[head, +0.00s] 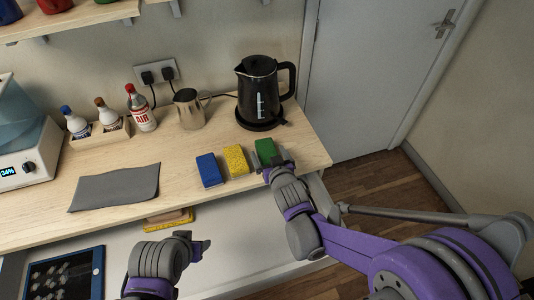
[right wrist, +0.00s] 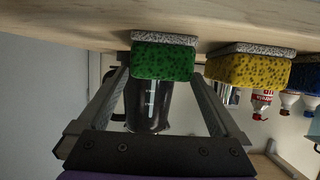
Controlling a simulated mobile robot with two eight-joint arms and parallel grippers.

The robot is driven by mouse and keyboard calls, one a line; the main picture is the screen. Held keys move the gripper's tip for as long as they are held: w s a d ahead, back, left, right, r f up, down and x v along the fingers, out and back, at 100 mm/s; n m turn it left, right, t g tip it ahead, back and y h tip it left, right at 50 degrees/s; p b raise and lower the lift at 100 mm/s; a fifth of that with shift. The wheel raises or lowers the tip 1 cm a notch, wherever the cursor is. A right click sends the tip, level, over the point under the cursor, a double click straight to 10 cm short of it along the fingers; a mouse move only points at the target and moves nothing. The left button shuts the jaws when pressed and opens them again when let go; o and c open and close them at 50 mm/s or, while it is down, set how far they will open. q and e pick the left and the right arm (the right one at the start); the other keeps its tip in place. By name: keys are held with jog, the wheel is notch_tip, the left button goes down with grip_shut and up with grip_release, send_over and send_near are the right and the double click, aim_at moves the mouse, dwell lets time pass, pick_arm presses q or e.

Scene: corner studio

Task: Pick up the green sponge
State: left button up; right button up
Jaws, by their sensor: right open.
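The green sponge (head: 265,149) lies near the counter's front edge, at the right end of a row with a yellow sponge (head: 236,160) and a blue sponge (head: 209,170). My right gripper (head: 277,163) is at the near side of the green sponge. In the right wrist view the gripper (right wrist: 159,78) is open, with the green sponge (right wrist: 162,60) in line with the gap between its fingers. I cannot tell whether the fingers touch it. My left gripper (head: 203,246) is low over the open drawer, away from the sponges; its jaw state is unclear.
A black kettle (head: 258,90) and a metal jug (head: 188,108) stand behind the sponges. A grey cloth (head: 115,187) lies on the left of the counter (head: 185,150). The open drawer (head: 215,270) below holds a tablet (head: 65,275). Several bottles stand at the back left.

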jog(key=x, duration=0.3)
jog(key=shift+s, duration=0.15)
jog(key=c, duration=1.3)
